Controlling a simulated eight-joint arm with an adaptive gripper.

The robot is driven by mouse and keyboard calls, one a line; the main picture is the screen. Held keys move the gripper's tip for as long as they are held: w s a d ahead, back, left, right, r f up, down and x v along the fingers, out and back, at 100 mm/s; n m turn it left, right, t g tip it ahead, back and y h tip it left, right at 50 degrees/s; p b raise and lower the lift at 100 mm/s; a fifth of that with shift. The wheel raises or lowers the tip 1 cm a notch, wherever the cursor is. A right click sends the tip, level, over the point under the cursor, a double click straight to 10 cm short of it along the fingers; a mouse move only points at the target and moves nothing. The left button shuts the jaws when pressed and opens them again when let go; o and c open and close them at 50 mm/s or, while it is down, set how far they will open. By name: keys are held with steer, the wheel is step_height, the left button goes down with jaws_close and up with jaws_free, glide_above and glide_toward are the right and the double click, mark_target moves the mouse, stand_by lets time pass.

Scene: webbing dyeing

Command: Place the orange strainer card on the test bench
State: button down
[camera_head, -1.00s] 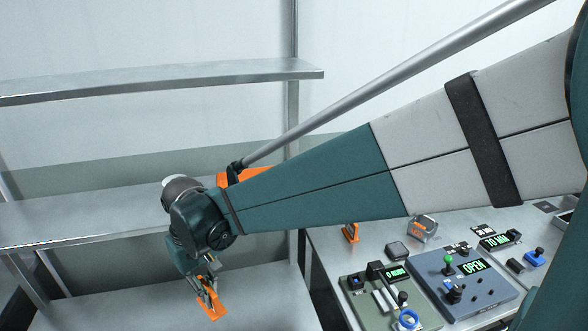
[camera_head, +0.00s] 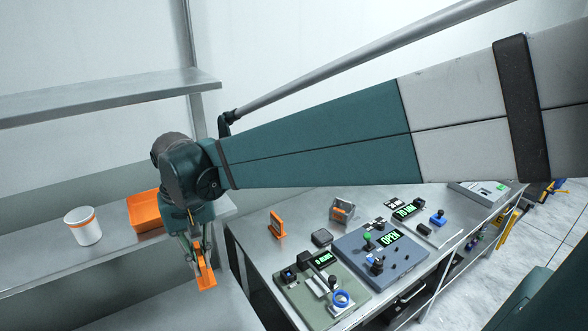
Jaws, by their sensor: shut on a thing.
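My gripper (camera_head: 199,262) is shut on an orange strainer card (camera_head: 206,278). The card hangs below the fingers, in front of the shelving on the left and just left of the bench edge. The test bench (camera_head: 262,258) is a grey metal table at the centre and right, with control panels on it. The card is apart from the bench in the picture; its exact height above the lower shelf is hard to tell. My fingers cover the upper part of the card.
An orange bin (camera_head: 144,211) and a white tub with an orange band (camera_head: 83,226) stand on the middle shelf. On the bench are an upright orange piece (camera_head: 277,224), a small dark block (camera_head: 321,238), a green panel (camera_head: 318,292) and a blue-grey panel (camera_head: 381,252).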

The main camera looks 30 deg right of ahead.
steer(key=d+r+m+p, duration=0.3)
steer(key=d+r+p, duration=0.2)
steer(key=d+r, duration=0.8)
steer(key=w+d, duration=0.3)
steer(key=d, duration=0.2)
steer(key=w+d+f+n, duration=0.1)
steer(key=w+d+f, duration=0.5)
steer(key=w, duration=0.4)
steer(key=w+d+f+n, duration=0.1)
steer(key=w+d+f, duration=0.2)
steer(key=w+d, duration=0.6)
steer(key=w+d+f+n, duration=0.1)
steer(key=w+d+f, duration=0.5)
steer(key=d+f, duration=0.3)
steer(key=w+d+f+n, duration=0.1)
steer(key=w+d+f, duration=0.4)
steer(key=d+f, duration=0.4)
steer(key=shift+w+d+f, duration=0.2)
steer(key=shift+w+d, duration=0.15)
steer(key=shift+d, duration=0.85)
